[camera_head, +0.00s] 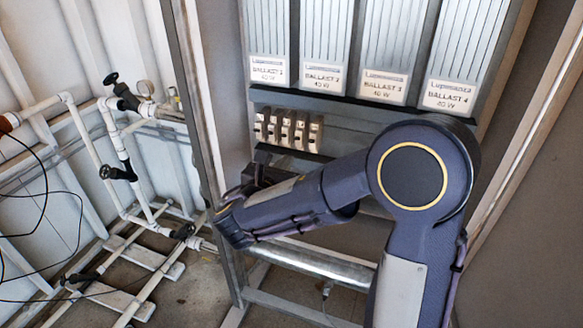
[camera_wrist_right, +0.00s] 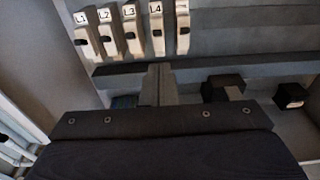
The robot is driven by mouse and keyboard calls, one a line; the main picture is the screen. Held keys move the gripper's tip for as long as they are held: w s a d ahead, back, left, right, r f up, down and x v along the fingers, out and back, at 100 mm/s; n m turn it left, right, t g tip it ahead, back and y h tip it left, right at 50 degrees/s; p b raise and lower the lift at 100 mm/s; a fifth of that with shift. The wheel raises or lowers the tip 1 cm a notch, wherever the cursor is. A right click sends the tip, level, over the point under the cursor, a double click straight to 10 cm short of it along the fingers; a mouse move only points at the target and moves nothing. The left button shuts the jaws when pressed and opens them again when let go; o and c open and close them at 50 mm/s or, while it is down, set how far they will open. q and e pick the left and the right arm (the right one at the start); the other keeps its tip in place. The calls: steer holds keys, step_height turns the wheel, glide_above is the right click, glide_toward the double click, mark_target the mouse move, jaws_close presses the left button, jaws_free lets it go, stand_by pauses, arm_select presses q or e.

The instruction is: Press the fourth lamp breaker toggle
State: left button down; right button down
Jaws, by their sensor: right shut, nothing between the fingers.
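A row of several pale breakers sits on the panel below the ballasts. The fourth lamp breaker (camera_head: 300,132), labelled L4 in the right wrist view (camera_wrist_right: 157,28), is second from the right. Its small dark toggle shows near its lower end; which way it is set I cannot tell. My right gripper (camera_wrist_right: 160,75) is shut and empty. Its fingertips point up toward the row, below L4 in the wrist view and apart from it. In the head view the right gripper (camera_head: 262,160) is partly hidden by my arm, below the breakers. My left gripper is out of view.
Breakers L1 (camera_wrist_right: 85,35), L2 (camera_wrist_right: 109,33) and L3 (camera_wrist_right: 133,30) stand close left of L4. Another breaker (camera_wrist_right: 183,27) is close on its right. A dark ledge (camera_wrist_right: 215,70) runs below the row. White pipes (camera_head: 115,150) stand at the left.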

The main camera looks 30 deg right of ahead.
steer(key=shift+s+a+r, duration=0.4)
steer(key=shift+a+r, duration=0.1)
steer(key=shift+r, duration=0.2)
steer(key=shift+s+a+r, duration=0.35)
steer(key=shift+a+r, duration=0.1)
steer(key=shift+r, duration=0.2)
steer(key=shift+s+a+r, duration=0.4)
steer(key=shift+a+r, duration=0.1)
steer(key=shift+r, duration=0.2)
